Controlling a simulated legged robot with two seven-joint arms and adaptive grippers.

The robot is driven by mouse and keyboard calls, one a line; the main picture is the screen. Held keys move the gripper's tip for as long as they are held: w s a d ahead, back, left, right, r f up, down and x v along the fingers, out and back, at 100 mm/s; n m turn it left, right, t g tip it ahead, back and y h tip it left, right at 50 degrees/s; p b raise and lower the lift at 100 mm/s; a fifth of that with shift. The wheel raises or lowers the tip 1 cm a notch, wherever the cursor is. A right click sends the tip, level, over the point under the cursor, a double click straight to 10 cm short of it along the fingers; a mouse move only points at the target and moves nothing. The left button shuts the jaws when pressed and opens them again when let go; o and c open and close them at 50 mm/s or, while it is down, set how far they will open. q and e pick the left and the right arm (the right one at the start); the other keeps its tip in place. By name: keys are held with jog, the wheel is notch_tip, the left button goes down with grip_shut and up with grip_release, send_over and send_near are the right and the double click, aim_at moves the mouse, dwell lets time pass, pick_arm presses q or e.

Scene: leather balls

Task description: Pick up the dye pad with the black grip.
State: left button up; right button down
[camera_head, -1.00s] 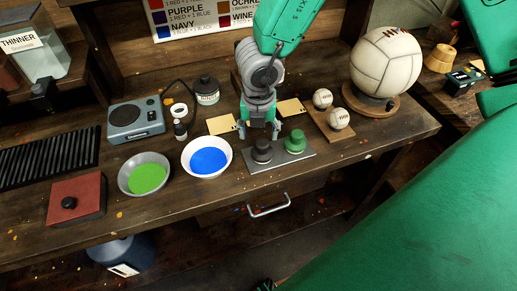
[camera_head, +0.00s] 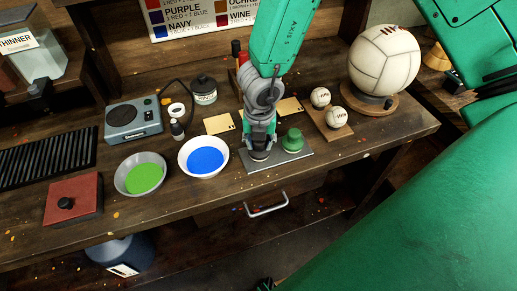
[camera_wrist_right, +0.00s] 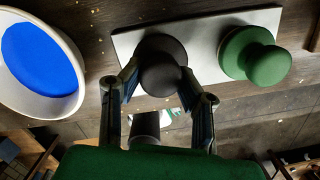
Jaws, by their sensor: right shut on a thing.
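The dye pad with the black grip (camera_head: 260,156) stands upright on a grey plate (camera_head: 282,161). In the right wrist view the round black knob (camera_wrist_right: 162,60) sits between my fingers. My right gripper (camera_head: 261,143) reaches down onto it and is shut on the grip; its fingers (camera_wrist_right: 160,80) touch both sides in the wrist view. The pad still rests on the plate as far as I can see, and its lower part is mostly hidden by the gripper. A similar pad with a green grip (camera_head: 292,141) stands beside it to the right. My left gripper is not in view.
Left of the plate are a bowl of blue dye (camera_head: 204,158) and a bowl of green dye (camera_head: 143,176). Two small balls (camera_head: 336,117) rest on a wooden board to the right. A large ball (camera_head: 383,60) sits on a stand. A drawer handle (camera_head: 267,205) juts out below.

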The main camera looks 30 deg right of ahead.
aim_at(259, 142)
jog(key=shift+s+d+f, duration=0.15)
jog(key=shift+d, duration=0.05)
jog(key=shift+a+r, duration=0.1)
jog(key=shift+r, duration=0.35)
notch_tip(259, 142, up, 17)
jog(key=p, duration=0.2)
jog(key=shift+a+r+p, duration=0.15)
jog(key=shift+a+p, duration=0.05)
jog(key=shift+p, duration=0.1)
